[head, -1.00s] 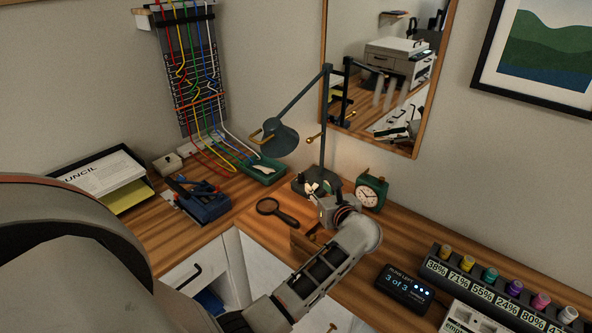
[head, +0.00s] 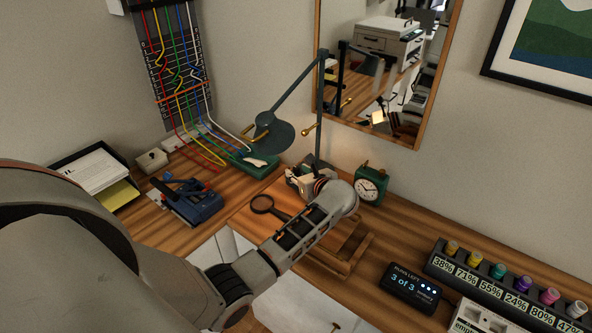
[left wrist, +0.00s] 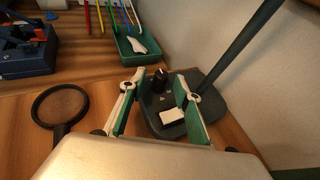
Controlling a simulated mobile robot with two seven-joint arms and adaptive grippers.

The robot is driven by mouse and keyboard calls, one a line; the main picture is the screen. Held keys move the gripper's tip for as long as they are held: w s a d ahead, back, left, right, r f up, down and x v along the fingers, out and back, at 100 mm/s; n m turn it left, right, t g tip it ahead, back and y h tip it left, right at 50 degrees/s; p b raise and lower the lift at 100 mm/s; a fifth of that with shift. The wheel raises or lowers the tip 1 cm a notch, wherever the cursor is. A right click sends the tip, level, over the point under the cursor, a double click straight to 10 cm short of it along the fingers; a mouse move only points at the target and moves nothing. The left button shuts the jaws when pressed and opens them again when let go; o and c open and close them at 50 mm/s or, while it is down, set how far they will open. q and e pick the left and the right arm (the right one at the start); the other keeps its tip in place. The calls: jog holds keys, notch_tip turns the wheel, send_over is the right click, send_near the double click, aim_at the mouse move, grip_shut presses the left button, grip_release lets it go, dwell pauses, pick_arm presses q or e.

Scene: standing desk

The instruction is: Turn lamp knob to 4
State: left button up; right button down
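The dark desk lamp shows in the head view, with its shade (head: 272,133) hanging at the left of its upright post (head: 320,115). In the left wrist view its base (left wrist: 203,86) carries a black knob (left wrist: 160,78) and a white square (left wrist: 172,116). My left gripper (left wrist: 156,80) is open over the base, one finger on each side of the knob, with gaps visible between fingers and knob. In the head view my left gripper (head: 300,180) largely hides the base. My right gripper is not in view.
A green clock (head: 370,186) stands just right of my left wrist. A magnifying glass (head: 263,204) lies left of my arm, and a wooden tray (head: 354,262) lies under it. A dark display (head: 411,288) and a rack of several bottles (head: 436,262) are at the right.

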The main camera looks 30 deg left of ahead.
pick_arm(q)
jog(key=shift+x, duration=0.95)
jog(key=shift+w+a, duration=0.15)
jog(key=shift+a, duration=0.05)
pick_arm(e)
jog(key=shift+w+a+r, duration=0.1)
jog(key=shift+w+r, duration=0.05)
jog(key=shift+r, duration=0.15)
pick_arm(q)
grip_shut()
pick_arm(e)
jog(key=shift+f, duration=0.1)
